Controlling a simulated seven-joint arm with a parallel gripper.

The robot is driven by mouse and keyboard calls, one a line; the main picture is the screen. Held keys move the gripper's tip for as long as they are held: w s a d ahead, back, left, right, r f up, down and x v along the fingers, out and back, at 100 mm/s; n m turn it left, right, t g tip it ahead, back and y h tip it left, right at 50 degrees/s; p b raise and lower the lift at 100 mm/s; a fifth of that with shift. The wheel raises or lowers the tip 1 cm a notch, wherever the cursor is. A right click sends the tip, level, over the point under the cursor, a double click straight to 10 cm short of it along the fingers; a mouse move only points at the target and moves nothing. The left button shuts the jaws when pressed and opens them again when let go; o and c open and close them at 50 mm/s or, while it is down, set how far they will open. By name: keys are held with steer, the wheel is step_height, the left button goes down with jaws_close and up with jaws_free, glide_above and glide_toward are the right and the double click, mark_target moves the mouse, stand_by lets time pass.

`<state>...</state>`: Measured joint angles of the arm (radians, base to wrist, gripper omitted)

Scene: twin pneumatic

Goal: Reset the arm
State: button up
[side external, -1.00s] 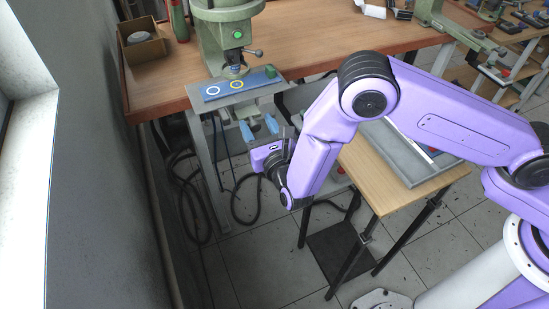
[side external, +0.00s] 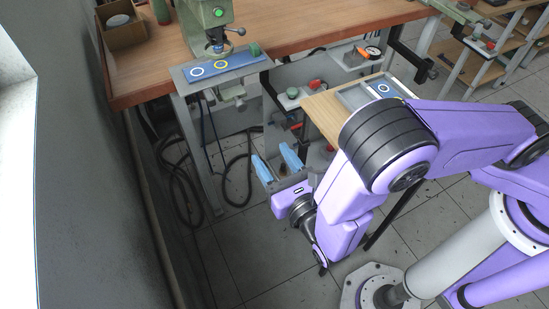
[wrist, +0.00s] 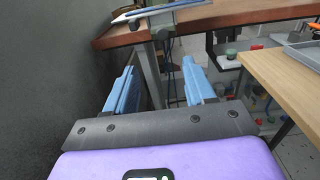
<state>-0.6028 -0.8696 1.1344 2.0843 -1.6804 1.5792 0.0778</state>
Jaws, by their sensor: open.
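My gripper (side external: 277,164) has two blue fingers that stand apart with nothing between them. In the side external view it is over the floor, left of the small wooden table and in front of the workbench. In the wrist view my gripper (wrist: 162,90) points toward the bench, its fingers wide apart and empty. My purple arm hides part of the small table.
A wooden workbench (side external: 310,25) carries a green press (side external: 208,20) and a blue plate with two rings (side external: 222,65). A small wooden table (side external: 325,105) holds a grey tray (side external: 352,97). A grey wall (side external: 90,170) stands at left. Cables (side external: 180,170) hang below the bench.

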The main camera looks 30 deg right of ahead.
stand_by(0.4)
steer(key=d+r+m+g+h, duration=0.45)
steer(key=d+m, duration=0.25)
steer(key=d, duration=0.4)
steer(key=d+r+m+g+h, duration=0.45)
steer(key=d+m, duration=0.25)
steer(key=d, duration=0.4)
steer(key=s+d+r+m+g+y, duration=0.1)
steer(key=s+d+m+g+y, duration=0.3)
steer(key=s, duration=0.4)
steer(key=s+d+r+m+g+y, duration=0.2)
steer(key=s+d+m+g+y, duration=0.2)
steer(key=s, duration=0.5)
steer(key=shift+s+d+r+m+g+y, duration=0.2)
steer(key=shift+m+g+y, duration=0.25)
steer(key=shift+m, duration=0.35)
steer(key=shift+w, duration=0.1)
